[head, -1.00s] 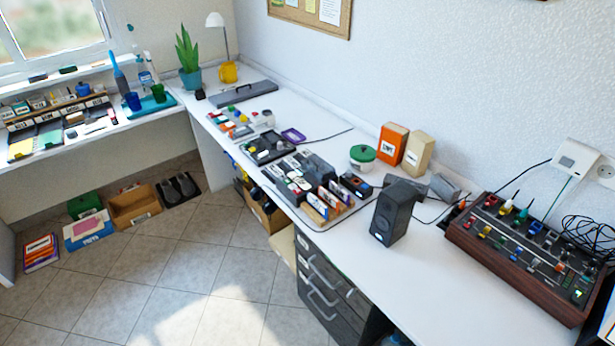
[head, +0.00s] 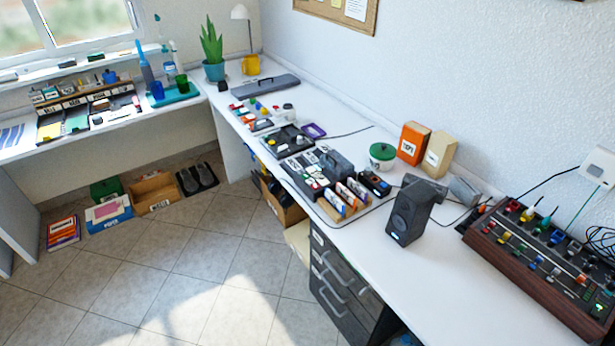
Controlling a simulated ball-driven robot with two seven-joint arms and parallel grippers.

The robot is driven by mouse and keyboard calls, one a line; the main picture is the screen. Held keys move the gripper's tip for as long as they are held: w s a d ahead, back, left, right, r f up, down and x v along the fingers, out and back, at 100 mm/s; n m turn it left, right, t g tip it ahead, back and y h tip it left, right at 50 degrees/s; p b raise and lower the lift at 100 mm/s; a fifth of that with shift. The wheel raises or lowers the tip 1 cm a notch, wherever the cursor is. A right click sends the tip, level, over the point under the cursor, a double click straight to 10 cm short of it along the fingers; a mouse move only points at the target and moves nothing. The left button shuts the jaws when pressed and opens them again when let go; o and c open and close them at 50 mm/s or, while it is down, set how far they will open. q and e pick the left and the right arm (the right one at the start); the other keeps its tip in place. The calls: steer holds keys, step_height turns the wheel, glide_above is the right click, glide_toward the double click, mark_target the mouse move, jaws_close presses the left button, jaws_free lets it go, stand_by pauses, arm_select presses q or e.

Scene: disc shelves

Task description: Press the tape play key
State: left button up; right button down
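I cannot make out a tape play key for certain. A dark unit with pale and coloured pieces (head: 305,174) sits on the long white desk, left of a black speaker; its small parts are too small to read. A smaller dark box (head: 374,184) stands just right of it. A dark mixer-like console (head: 545,250) with a wooden front and several coloured knobs or keys sits at the desk's right end. Which of these bears the key, I cannot tell. Neither of my grippers shows in the head view.
A black speaker (head: 410,212) stands near the desk's front edge. An orange box (head: 411,143), a tan box (head: 438,151) and a green-lidded pot (head: 382,156) stand by the wall. Bare desk (head: 455,285) lies right of the speaker. Tiled floor (head: 190,270) is open at the left.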

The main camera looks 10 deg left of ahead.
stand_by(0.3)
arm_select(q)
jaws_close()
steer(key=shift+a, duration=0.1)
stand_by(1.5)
